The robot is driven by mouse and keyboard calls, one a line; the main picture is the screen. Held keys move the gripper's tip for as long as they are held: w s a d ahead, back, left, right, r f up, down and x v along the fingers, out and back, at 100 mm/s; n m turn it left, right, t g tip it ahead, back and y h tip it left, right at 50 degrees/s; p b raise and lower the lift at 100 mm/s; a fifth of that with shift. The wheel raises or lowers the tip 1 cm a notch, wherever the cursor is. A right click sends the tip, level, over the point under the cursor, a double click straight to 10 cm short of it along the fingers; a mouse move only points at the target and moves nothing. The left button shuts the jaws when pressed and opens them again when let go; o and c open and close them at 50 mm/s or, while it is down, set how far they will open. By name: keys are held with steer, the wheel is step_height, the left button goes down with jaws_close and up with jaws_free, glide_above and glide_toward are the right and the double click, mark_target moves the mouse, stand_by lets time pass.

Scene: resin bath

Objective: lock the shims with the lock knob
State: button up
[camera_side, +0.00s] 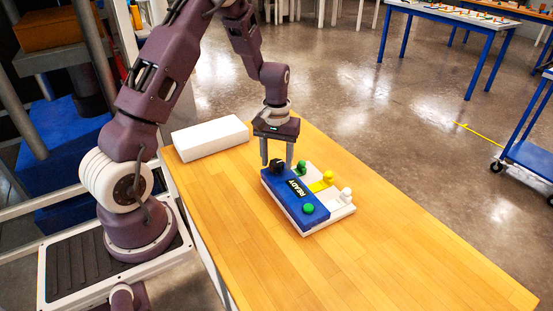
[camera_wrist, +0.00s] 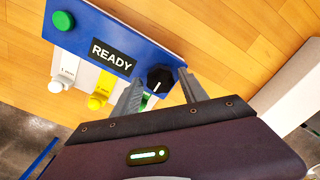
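The black lock knob (camera_side: 276,167) sits at one end of the blue panel (camera_side: 291,198) marked READY. It also shows in the wrist view (camera_wrist: 160,78), with a white pointer line. My gripper (camera_side: 277,163) points down over the knob. In the wrist view my gripper (camera_wrist: 160,76) is open, one finger on each side of the knob, with gaps visible. Beside the panel are the shims with a green knob (camera_side: 301,168), a yellow knob (camera_side: 328,176) and a white knob (camera_side: 346,194). How deep the fingertips reach beside the knob is unclear.
A round green button (camera_side: 308,209) sits at the panel's other end. A white block (camera_side: 210,138) lies on the wooden table (camera_side: 400,250) at the left back. The table in front and to the right is clear.

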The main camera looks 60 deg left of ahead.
mark_target(277, 163)
step_height(277, 163, up, 7)
steer(key=shift+r, duration=0.1)
stand_by(0.5)
steer(key=s+d+r+m+t, duration=0.2)
steer(key=s+d+r, duration=0.1)
steer(key=d+r, duration=0.55)
steer(key=s+d+r+m+t, duration=0.1)
steer(key=s+d+r+m, duration=0.2)
steer(key=s, duration=0.6)
steer(key=s+d+r+m+t, duration=0.2)
steer(key=s+d+r, duration=0.3)
steer(key=s, duration=0.4)
steer(key=shift+s+d+m+t, duration=0.3)
steer(key=shift+s+d+m, duration=0.1)
steer(key=shift+m, duration=0.2)
steer(key=shift+a+r, duration=0.1)
steer(key=shift+r, duration=0.05)
